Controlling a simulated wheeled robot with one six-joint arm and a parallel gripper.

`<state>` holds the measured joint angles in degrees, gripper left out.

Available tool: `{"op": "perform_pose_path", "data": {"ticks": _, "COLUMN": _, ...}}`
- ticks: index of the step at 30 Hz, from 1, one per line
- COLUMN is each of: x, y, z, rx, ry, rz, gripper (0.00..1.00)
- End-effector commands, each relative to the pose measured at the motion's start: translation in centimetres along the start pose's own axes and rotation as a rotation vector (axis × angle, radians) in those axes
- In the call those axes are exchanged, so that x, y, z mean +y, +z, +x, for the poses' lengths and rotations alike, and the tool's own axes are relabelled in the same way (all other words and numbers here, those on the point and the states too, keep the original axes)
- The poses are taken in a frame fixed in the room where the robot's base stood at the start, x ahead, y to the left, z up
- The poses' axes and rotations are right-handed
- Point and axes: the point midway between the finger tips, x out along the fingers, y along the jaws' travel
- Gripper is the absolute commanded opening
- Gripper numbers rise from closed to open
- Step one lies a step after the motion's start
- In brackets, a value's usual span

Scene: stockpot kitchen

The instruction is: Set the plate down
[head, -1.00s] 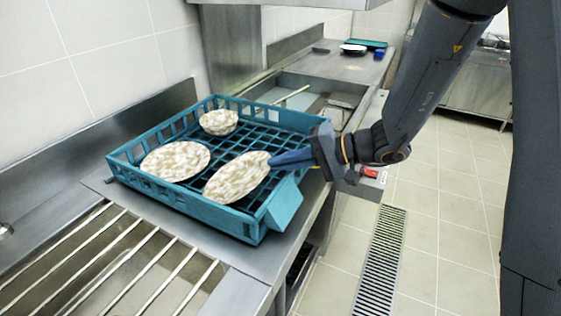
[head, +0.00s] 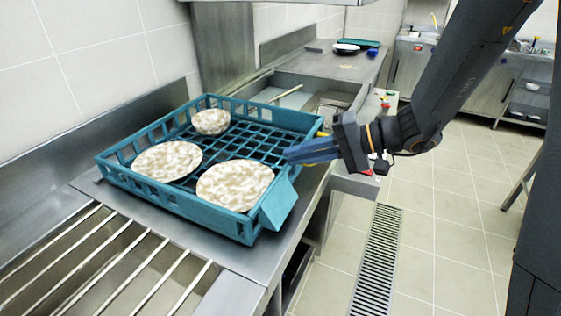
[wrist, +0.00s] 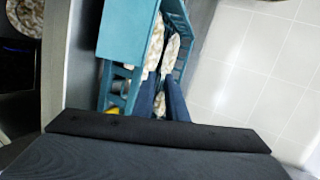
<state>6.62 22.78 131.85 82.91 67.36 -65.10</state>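The speckled cream-and-brown plate (head: 235,185) lies in the near right part of the teal rack (head: 165,200), seemingly flat on its grid. My gripper (head: 288,156) is above the rack's right side, clear of the plate, with nothing held. In the wrist view a narrow gap shows between its two blue fingers (wrist: 161,105), so it is slightly open. A second speckled plate (head: 167,160) lies to the left in the rack, and a speckled bowl (head: 210,122) sits at the back. In the wrist view the dishes show only as narrow, partly hidden shapes.
A basin with metal bars (head: 110,260) is at the near left. A sink (head: 295,100) lies behind the rack. Open floor with a drain grate (head: 375,265) is to the right.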

Motion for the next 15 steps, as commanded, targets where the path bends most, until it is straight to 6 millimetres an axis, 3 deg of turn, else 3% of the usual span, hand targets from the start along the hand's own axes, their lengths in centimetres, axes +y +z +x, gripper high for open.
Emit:
{"op": "perform_pose_path", "data": {"ticks": 6, "x": 0.1, "y": -0.1, "z": -3.9, "rx": 0.004, "ry": 0.001, "rz": 0.0, "gripper": 0.12}}
{"op": "perform_pose_path", "data": {"ticks": 15, "x": 0.0, "y": 0.1, "z": -5.7, "rx": -0.001, "ry": 0.002, "rz": 0.002, "gripper": 0.12}}
